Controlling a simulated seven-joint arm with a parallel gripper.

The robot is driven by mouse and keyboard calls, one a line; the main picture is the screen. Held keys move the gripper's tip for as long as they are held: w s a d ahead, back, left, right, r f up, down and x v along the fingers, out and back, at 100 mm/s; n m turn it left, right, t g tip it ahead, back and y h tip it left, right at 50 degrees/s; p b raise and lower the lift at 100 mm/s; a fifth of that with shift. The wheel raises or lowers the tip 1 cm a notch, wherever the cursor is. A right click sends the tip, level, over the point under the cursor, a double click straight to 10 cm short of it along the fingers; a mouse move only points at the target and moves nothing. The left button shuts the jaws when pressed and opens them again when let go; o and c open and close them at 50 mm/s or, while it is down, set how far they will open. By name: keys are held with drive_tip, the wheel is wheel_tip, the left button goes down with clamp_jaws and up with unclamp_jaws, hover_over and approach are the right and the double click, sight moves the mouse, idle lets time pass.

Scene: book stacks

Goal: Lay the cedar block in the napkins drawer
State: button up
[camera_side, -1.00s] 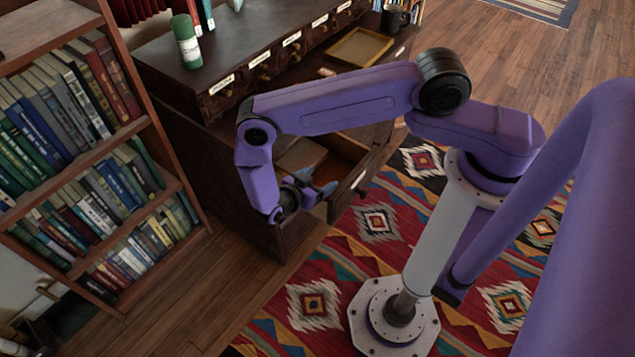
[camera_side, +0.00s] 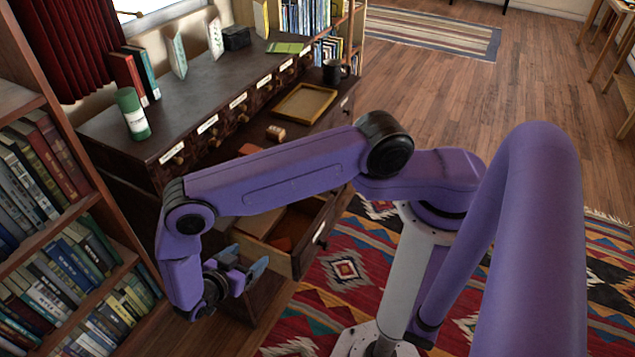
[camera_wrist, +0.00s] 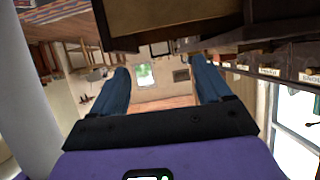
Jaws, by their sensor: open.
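A small tan wooden piece (camera_side: 275,132), perhaps the cedar block, lies on the dark cabinet's ledge beside a yellow-rimmed tray. A lower drawer (camera_side: 318,236) is pulled open behind my forearm; its label cannot be read. A pale brown panel or box and a red-brown patch (camera_side: 283,243) show inside it; I cannot tell what the patch is. My gripper (camera_side: 243,262) is open and empty, left of the open drawer and apart from the wooden piece. In the wrist view its two blue fingers (camera_wrist: 163,88) stand wide apart with nothing between them.
A yellow-rimmed tray (camera_side: 305,103) and a dark mug (camera_side: 335,71) stand on the ledge. A green cylinder (camera_side: 132,113) and books stand on the cabinet top. A bookshelf (camera_side: 62,210) rises close left of my gripper. A brown wooden surface (camera_wrist: 170,14) spans the top of the wrist view.

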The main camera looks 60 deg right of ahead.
drive_tip(key=w+a+r+n+t+y, duration=0.7)
drive_tip(key=w+a+r+y, duration=0.3)
drive_tip(key=w+a, duration=0.25)
drive_tip(key=s+a+r+n+g+y, duration=0.1)
drive_tip(key=s+a+r+n+y, duration=0.25)
drive_tip(key=r, duration=0.25)
drive_tip(key=s+a+r+n+g+y, duration=0.1)
drive_tip(key=s+a+r+n+y, duration=0.3)
drive_tip(key=r, duration=0.3)
drive_tip(key=s+d+r+n+g+y, duration=0.1)
drive_tip(key=s+d+r+n+g, duration=0.1)
drive_tip(key=s+d+r+n, duration=0.35)
drive_tip(key=s+d+r+n+g, duration=0.2)
drive_tip(key=s+n+g, duration=0.1)
drive_tip(key=s, duration=0.6)
drive_tip(key=s+d+n+h, duration=0.1)
drive_tip(key=s+d+n, duration=0.1)
drive_tip(key=s+d, duration=0.2)
drive_tip(key=s+d+r+n+h, duration=0.1)
drive_tip(key=s+d+n+h, duration=0.1)
drive_tip(key=d, duration=0.8)
drive_tip(key=s+d+r+n+h, duration=0.1)
drive_tip(key=s+d+n+h, duration=0.1)
drive_tip(key=s+d, duration=0.3)
drive_tip(key=d+n, duration=0.1)
drive_tip(key=d, duration=0.2)
drive_tip(key=shift+s+r, duration=0.25)
drive_tip(key=shift+s, duration=0.1)
